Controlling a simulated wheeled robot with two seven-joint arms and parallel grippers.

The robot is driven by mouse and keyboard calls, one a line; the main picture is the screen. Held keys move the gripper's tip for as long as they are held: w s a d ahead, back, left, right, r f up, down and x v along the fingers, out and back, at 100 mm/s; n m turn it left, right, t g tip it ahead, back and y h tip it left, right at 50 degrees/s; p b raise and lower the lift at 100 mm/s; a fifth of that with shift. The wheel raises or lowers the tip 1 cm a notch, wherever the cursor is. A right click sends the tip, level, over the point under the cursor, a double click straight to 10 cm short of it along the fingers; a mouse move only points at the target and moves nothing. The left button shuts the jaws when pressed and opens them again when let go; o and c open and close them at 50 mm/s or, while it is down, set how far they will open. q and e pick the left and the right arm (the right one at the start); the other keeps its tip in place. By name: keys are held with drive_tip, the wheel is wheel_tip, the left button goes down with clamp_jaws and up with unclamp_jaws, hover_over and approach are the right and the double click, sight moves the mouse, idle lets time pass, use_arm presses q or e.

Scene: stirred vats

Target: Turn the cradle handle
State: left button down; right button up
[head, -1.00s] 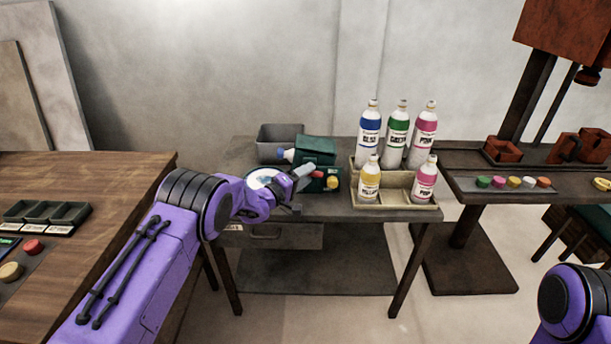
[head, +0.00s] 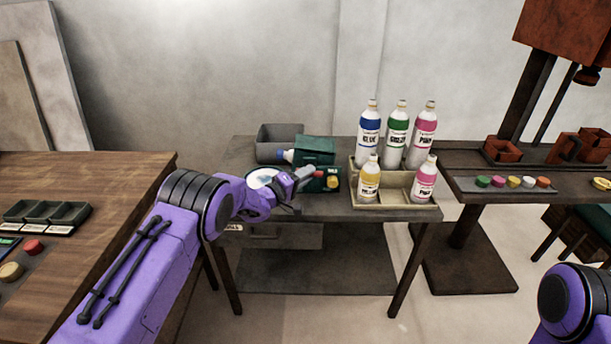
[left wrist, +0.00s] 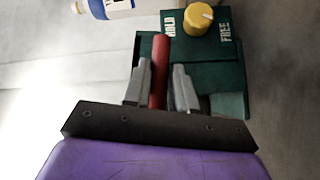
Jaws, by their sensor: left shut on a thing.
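The dark green cradle (head: 318,146) stands on the grey table, and a white bottle with a blue cap (head: 285,156) lies on its side at it. The bottle also shows at the top of the left wrist view (left wrist: 115,7). The red cradle handle (left wrist: 160,62) is a bar between the fingers of my left gripper (left wrist: 161,84), which is shut on it. In the head view my left gripper (head: 302,175) is at the front of the cradle. A yellow knob (left wrist: 198,18) sits between the labels HOLD and FREE. My right gripper is out of view.
Several labelled bottles stand in and behind a beige tray (head: 395,199) right of the cradle. A wooden table (head: 110,190) is at left. A dark bench with coloured caps (head: 515,182) is at right.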

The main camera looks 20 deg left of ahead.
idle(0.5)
use_arm(q)
drive_tip(key=shift+w+d+r+m+g+y+p, duration=0.1)
drive_tip(key=shift+r+m+g+y+p, duration=0.1)
drive_tip(key=shift+m+g+y+p, duration=1.1)
drive_tip(key=shift+s+d+r+m+g+y+p, duration=0.15)
drive_tip(key=shift+m+g+y+p, duration=0.75)
drive_tip(key=shift+m+y+p, duration=1)
drive_tip(key=shift+w+d+r+m+g+y+p, duration=0.1)
drive_tip(key=shift+w+r+m+g+y+p, duration=0.1)
drive_tip(key=shift+m+g+y+p, duration=1.45)
drive_tip(key=shift+n+t+p, duration=0.4)
drive_tip(key=shift+n+t, duration=0.15)
drive_tip(key=shift+n, duration=0.1)
drive_tip(key=c, duration=1)
unclamp_jaws()
drive_tip(key=shift+o, duration=0.2)
